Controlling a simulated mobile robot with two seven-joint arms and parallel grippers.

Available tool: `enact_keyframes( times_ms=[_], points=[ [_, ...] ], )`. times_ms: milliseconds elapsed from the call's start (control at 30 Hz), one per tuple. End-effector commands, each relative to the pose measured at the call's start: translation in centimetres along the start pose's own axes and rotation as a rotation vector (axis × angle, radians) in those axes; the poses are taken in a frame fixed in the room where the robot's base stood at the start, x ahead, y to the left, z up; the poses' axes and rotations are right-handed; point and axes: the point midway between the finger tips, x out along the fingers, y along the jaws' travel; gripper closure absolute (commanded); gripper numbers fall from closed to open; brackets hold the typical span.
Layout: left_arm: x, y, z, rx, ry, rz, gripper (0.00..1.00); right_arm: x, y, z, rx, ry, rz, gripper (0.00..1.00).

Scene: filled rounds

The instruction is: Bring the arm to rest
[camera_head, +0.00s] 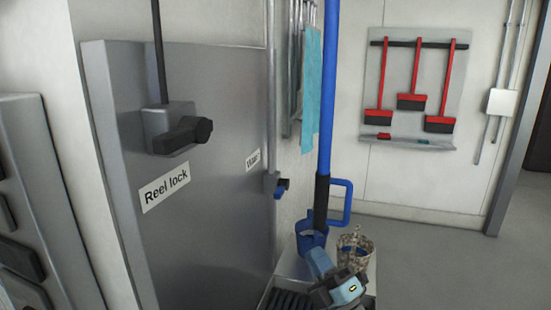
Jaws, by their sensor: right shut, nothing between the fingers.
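My right gripper (340,286) shows small at the bottom edge, right of centre, as dark and light-blue parts. It is shut with nothing in it. It is just below a speckled container (352,262) and a blue holder at the foot of a blue pole (326,90). I cannot tell whether it touches anything there. Most of my right arm is out of view. My left gripper is not in view.
A grey cabinet (215,110) labelled "Reel lock" stands left, with a dark knob (190,134) sticking out. A blue handle (346,203) juts from the pole. Red brushes (410,100) hang on the back wall. The floor (440,260) at right is clear.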

Motion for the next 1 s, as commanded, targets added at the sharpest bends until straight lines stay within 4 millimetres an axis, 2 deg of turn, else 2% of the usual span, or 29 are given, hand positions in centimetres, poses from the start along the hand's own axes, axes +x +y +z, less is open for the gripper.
enact_keyframes(
  times_ms=[33, 133, 267, 300, 400, 500, 533, 600, 667, 1000],
  points=[
    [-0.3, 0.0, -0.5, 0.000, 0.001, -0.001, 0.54, -3.3, -1.7, 0.6, 0.117, -0.088, -0.081, 1.00],
    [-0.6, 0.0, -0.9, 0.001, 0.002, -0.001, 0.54, -9.8, -4.7, 1.3, 0.350, -0.269, -0.217, 1.00],
    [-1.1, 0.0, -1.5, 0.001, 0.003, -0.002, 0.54, -19.2, -7.7, 1.0, 0.642, -0.531, -0.368, 1.00],
    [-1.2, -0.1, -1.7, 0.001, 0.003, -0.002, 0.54, -22.2, -8.4, 0.6, 0.729, -0.617, -0.406, 1.00],
    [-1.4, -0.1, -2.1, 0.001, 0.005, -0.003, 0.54, -29.2, -9.3, -0.9, 0.918, -0.827, -0.486, 1.00],
    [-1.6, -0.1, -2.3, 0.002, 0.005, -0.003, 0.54, -35.1, -9.5, -2.6, 1.063, -1.012, -0.537, 1.00],
    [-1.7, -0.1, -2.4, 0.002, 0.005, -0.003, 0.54, -36.5, -9.4, -3.1, 1.098, -1.059, -0.547, 1.00],
    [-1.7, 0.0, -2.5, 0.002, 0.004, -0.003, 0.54, -39.1, -9.3, -4.1, 1.161, -1.150, -0.565, 1.00],
    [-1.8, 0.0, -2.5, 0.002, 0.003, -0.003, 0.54, -40.7, -9.2, -4.7, 1.197, -1.206, -0.573, 1.00],
    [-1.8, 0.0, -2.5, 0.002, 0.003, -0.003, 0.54, -40.9, -9.1, -4.8, 1.202, -1.213, -0.574, 1.00]
  ],
)
